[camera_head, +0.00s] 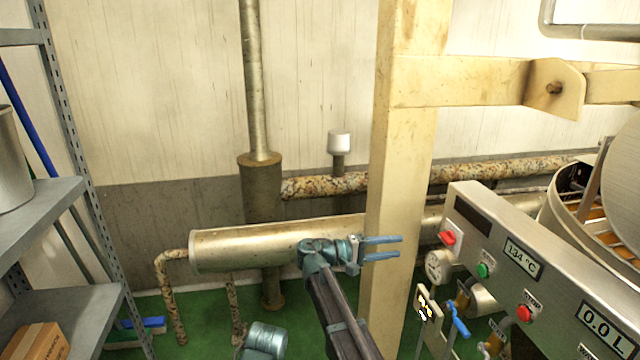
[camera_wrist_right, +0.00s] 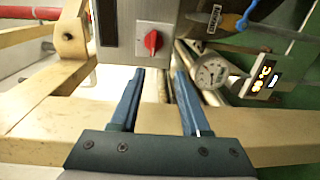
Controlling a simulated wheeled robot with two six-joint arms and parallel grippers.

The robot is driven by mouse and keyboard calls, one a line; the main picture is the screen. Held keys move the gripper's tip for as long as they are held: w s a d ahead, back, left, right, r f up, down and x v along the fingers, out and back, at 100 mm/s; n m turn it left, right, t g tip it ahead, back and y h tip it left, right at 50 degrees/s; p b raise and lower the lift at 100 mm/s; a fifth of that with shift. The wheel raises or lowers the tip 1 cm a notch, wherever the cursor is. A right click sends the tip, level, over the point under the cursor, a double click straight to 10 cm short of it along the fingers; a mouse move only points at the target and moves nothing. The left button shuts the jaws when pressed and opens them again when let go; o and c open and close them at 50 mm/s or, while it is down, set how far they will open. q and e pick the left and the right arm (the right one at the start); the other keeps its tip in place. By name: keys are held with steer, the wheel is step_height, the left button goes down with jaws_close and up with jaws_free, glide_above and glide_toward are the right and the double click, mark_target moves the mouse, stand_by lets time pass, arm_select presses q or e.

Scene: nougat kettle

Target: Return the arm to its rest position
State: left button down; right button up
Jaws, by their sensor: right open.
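My right gripper (camera_head: 381,248) is in the middle of the head view, at the end of my dark arm, which comes up from the bottom edge. Its two blue fingers point right, in front of the cream post (camera_head: 399,180). They are apart with nothing between them. In the right wrist view the same gripper (camera_wrist_right: 160,78) shows two parallel blue fingers with a clear gap. Beyond them is the steel control panel (camera_wrist_right: 140,25) with a red switch (camera_wrist_right: 151,42). My left gripper is not in view.
The control panel (camera_head: 478,215) with buttons and displays stands right of the gripper, beside a large kettle (camera_head: 565,225). A gauge (camera_head: 437,265) and a blue-handled valve (camera_head: 459,322) sit below it. A horizontal tank (camera_head: 270,247) lies behind my arm. Metal shelves (camera_head: 45,215) stand left.

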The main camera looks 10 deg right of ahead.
steer(key=s+a+n+g+y+p, duration=0.1)
steer(key=s+a+y+p, duration=0.7)
steer(key=s+a, duration=0.3)
steer(key=s+a+f+n+y+p, duration=0.1)
steer(key=s+a+y+p, duration=0.7)
steer(key=s, duration=0.8)
steer(key=a+p, duration=0.2)
steer(key=a, duration=0.1)
steer(key=shift+a+n+g+p, duration=0.2)
steer(key=shift+n+g+p, duration=0.1)
steer(key=shift+g+p, duration=0.1)
